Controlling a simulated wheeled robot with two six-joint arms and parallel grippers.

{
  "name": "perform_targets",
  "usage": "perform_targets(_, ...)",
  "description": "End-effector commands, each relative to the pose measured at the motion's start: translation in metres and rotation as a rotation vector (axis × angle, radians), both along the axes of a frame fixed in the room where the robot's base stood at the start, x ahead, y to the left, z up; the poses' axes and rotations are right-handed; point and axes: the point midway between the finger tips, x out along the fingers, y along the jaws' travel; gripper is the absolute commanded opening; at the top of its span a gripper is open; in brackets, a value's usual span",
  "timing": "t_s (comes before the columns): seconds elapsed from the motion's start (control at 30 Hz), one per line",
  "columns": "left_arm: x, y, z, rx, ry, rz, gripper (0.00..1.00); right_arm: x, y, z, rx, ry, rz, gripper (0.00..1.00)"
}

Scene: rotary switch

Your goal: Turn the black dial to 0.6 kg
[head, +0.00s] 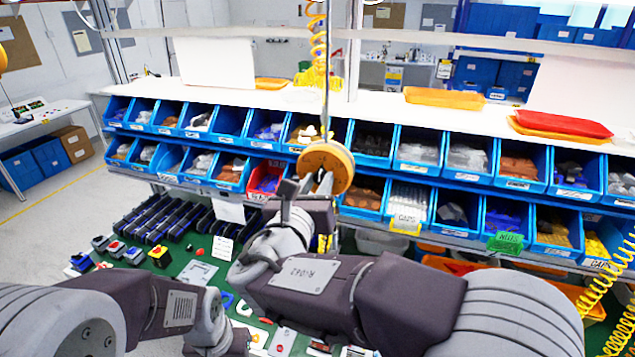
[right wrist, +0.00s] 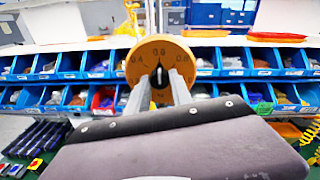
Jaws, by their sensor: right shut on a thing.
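The yellow round housing (head: 327,160) hangs on a vertical rod above the workbench. In the right wrist view its face (right wrist: 160,48) carries numbers, with 0.4 at the left and 0.6 near the top. The black dial (right wrist: 160,77) is at the middle of this face and stands roughly upright, its mark seeming to point up towards 0.6. The exact reading is too small to be sure of. My right gripper (right wrist: 160,88) is shut on the dial, one finger on each side; it also shows in the head view (head: 318,184). My left arm is low at the left, its fingertips out of sight.
Two rows of blue bins (head: 415,150) with parts run behind the housing, and a red bin (head: 265,178) is among them. A green bench top (head: 190,262) with loose parts lies below. Yellow coiled hoses (head: 612,290) hang at the right.

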Motion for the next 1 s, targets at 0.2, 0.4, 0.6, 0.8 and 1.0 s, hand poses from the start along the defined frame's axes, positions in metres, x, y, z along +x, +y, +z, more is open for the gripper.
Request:
perform_targets(0.2, 0.000, 0.000, 0.001, 0.000, 0.000, 0.000, 0.36, 0.000, 0.000, 0.005, 0.002, -0.012, 0.001, 0.48)
perform_targets(0.4, 0.000, 0.000, 0.000, 0.000, 0.000, 0.000, 0.36, 0.000, 0.000, 0.003, 0.000, -0.007, 0.001, 0.48)
perform_targets(0.6, 0.000, 0.000, -0.015, 0.000, 0.000, 0.000, 0.36, -0.020, 0.008, -0.001, 0.003, -0.008, 0.007, 0.48)
perform_targets(0.8, 0.000, 0.000, -0.034, 0.000, 0.000, 0.000, 0.36, -0.063, 0.020, 0.001, 0.004, -0.009, 0.007, 0.48)
perform_targets(1.0, 0.000, 0.000, -0.040, 0.000, 0.000, 0.000, 0.36, -0.086, 0.025, 0.006, 0.001, -0.008, 0.002, 0.48)
